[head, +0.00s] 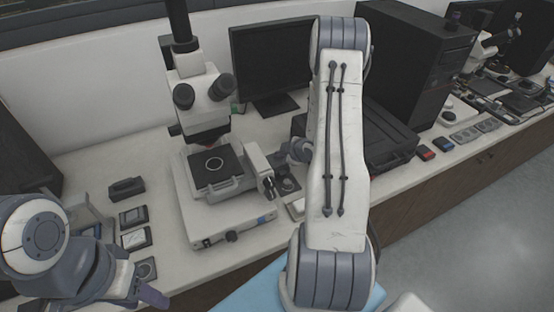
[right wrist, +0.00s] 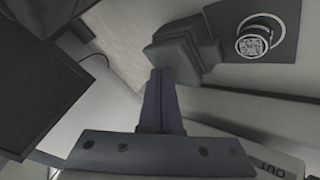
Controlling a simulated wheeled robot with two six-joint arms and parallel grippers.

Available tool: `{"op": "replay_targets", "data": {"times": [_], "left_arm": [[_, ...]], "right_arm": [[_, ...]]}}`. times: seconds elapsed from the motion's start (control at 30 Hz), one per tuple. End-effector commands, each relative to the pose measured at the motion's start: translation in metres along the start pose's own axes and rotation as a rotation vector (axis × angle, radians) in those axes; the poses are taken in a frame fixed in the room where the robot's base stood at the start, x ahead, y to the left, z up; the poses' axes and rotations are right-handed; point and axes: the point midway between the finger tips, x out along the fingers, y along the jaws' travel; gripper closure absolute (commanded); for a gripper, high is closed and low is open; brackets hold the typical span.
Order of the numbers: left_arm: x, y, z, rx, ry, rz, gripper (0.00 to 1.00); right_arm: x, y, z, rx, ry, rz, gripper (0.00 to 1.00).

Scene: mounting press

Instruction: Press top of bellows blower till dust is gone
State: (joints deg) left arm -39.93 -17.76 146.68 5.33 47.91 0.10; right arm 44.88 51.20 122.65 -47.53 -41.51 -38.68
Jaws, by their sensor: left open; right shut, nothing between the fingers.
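In the right wrist view my right gripper (right wrist: 160,78) is shut and empty. Its fingertips are at the near left edge of a dark grey stepped block (right wrist: 185,50), which may be the bellows blower; I cannot tell whether they touch. In the head view my right gripper (head: 298,152) is partly hidden behind my forearm, just right of the white press unit (head: 225,215). The blower cannot be made out clearly there. A dark plate with a round, patterned piece (right wrist: 255,42) lies beside the block. No dust can be made out. My left gripper (head: 135,278) is open at lower left, over the bench.
Small dark plates (head: 135,237) and a black holder (head: 126,188) lie left of the press.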

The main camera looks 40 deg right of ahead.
Motion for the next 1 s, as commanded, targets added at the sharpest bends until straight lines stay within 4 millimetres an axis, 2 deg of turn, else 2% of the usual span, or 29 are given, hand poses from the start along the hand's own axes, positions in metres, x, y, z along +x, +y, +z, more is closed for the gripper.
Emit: {"op": "replay_targets", "data": {"times": [1.0], "left_arm": [[0.011, -0.001, 0.001, 0.0, 0.0, 0.0, 0.5]], "right_arm": [[0.009, -0.006, 0.006, 0.0, -0.001, -0.001, 1.0]]}}
